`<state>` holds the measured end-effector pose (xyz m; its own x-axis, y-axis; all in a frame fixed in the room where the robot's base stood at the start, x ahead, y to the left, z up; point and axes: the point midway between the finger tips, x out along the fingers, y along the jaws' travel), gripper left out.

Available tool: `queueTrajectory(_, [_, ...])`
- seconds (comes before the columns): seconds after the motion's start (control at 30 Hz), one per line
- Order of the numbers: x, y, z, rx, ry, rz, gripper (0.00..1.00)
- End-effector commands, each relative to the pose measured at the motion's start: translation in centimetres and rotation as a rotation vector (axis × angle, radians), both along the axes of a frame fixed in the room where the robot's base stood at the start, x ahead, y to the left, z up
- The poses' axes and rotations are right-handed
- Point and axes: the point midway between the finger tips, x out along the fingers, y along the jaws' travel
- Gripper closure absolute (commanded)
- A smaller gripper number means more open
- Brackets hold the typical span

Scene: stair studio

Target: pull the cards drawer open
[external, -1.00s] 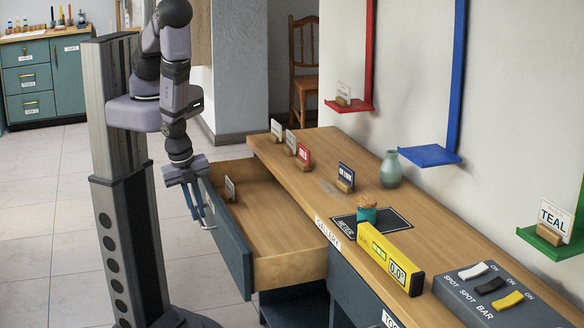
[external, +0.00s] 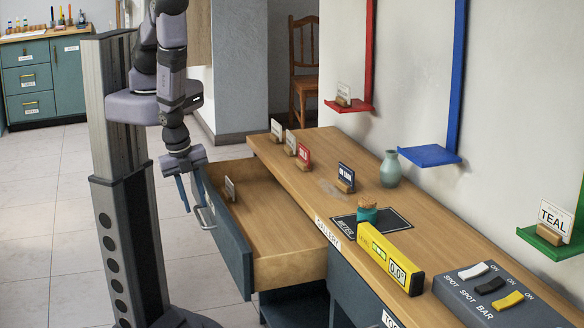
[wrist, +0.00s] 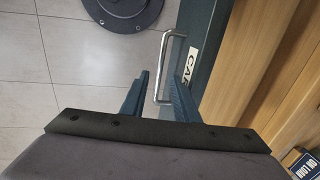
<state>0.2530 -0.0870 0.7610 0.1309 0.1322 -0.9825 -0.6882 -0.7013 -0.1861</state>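The cards drawer (external: 230,243), with a dark teal front and wooden inside, stands pulled out from the wooden counter. Its label starts with "CAR" in the wrist view (wrist: 192,63). A small card in a holder (external: 230,189) stands inside it. The silver bar handle (external: 207,217) is on the drawer's outer face; in the wrist view the handle (wrist: 163,72) lies between my spread fingers. My gripper (external: 191,190) is open just above the handle, fingers pointing down. It holds nothing, and I see no clear contact with the handle (wrist: 167,65).
The counter (external: 300,170) carries several card stands, a vase (external: 390,168), a yellow level (external: 390,257) and a switch box (external: 490,290). Coloured shelves hang on the wall to the right.

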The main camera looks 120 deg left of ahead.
Motion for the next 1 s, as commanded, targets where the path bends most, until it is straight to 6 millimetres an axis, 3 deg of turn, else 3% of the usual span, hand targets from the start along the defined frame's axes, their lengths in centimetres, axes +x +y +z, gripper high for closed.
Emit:
queueTrajectory(0.1, [-0.2, -0.2, 1.7, 0.001, 0.001, -0.001, 0.72])
queueTrajectory(0.4, [-0.5, -0.5, 4.1, 0.0, 0.0, -0.001, 0.72])
queueTrajectory(1.0, [-0.5, -0.6, 4.3, -0.002, -0.001, 0.002, 0.72])
